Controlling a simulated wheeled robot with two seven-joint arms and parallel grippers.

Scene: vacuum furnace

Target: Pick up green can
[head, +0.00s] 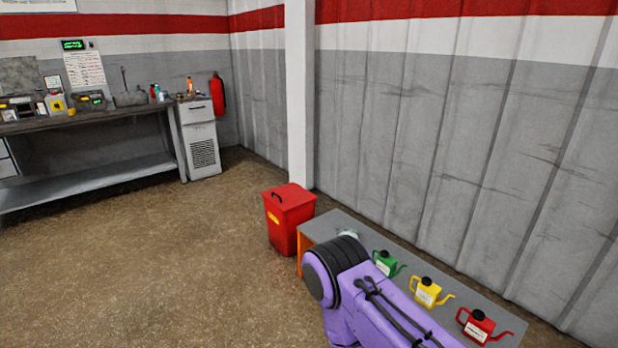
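The green can (386,263) stands upright on a low grey-topped table (318,229) at the lower right. It has a dark cap, a pale label and a spout to the right. A purple link of my arm passes in front of the table and hides part of the tabletop close to the can. I cannot tell if the arm touches the can. Neither of my grippers shows in the head view.
A yellow can (427,293) and a red can (478,327) stand in a row with the green one. A red bin (289,215) stands left of the table. A grey wall (430,150) runs behind. The brown floor (150,260) at left is clear.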

